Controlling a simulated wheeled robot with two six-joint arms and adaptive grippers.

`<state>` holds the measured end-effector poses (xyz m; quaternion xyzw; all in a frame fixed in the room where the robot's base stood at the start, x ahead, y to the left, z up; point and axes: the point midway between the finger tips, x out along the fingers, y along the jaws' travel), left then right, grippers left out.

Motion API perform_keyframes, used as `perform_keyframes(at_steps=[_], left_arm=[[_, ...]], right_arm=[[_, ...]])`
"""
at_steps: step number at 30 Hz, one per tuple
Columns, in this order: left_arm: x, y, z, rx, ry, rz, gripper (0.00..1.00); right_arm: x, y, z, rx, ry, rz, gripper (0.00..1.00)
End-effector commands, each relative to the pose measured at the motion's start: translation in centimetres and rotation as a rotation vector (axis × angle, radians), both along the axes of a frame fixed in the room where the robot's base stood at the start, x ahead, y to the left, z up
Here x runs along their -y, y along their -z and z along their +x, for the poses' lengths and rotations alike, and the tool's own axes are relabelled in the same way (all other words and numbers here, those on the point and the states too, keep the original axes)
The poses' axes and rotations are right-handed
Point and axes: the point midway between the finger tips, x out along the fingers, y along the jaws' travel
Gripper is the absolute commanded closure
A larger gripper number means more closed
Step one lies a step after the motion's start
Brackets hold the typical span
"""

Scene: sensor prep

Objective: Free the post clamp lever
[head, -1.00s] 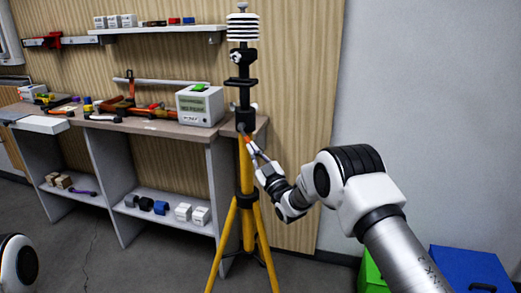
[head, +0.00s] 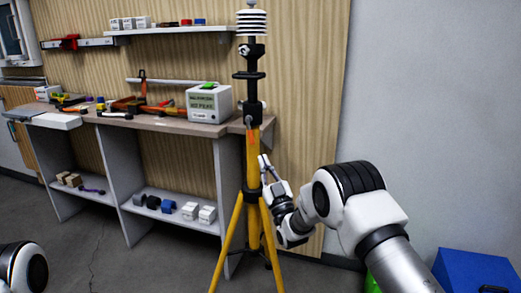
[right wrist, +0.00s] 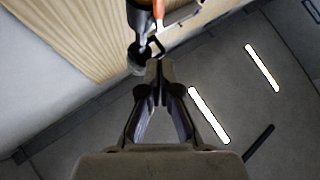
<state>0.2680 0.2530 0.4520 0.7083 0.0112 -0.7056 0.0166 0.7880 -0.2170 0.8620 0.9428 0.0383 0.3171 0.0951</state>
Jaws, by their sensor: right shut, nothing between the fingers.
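The yellow tripod (head: 253,170) carries a dark post (head: 252,90) topped by a white louvred sensor shield (head: 251,22). The dark post clamp (head: 249,113) sits at the tripod's top, with a small orange-red lever (head: 251,136) hanging at its front. The lever also shows at the top edge of the right wrist view (right wrist: 158,9). Whether it is loose or tight, I cannot tell. My right gripper (head: 264,160) is shut and empty, just below and right of the lever, apart from it. Its fingertips (right wrist: 158,65) meet in the right wrist view. My left gripper is out of view.
A workbench (head: 175,127) stands behind the tripod at left, with tools and a white labelled box (head: 209,104) on top. A shelf (head: 170,30) hangs above it. A blue bin (head: 475,270) sits at lower right. The floor left of the tripod is clear.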

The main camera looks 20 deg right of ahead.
Motion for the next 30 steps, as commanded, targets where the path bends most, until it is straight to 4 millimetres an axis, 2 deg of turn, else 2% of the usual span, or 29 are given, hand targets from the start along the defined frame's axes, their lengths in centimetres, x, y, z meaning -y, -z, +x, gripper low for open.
perform_keyframes(at_steps=[3,8,23,26,29,30], left_arm=[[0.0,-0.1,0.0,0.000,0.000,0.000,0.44],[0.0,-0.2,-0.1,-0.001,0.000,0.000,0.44],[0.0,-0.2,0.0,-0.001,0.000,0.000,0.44],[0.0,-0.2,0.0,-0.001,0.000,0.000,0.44],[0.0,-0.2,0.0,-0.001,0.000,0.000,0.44],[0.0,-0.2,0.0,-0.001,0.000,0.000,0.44]], right_arm=[[0.3,1.7,-2.0,-0.004,0.000,0.001,1.00],[0.5,2.8,-3.5,-0.001,0.000,0.001,1.00],[0.6,3.3,-3.8,-0.004,0.000,0.001,1.00],[0.8,5.8,-4.2,-0.048,0.004,0.002,1.00],[1.3,11.5,-6.3,-0.205,0.017,0.005,1.00],[1.5,14.6,-7.4,-0.307,0.026,0.006,1.00]])
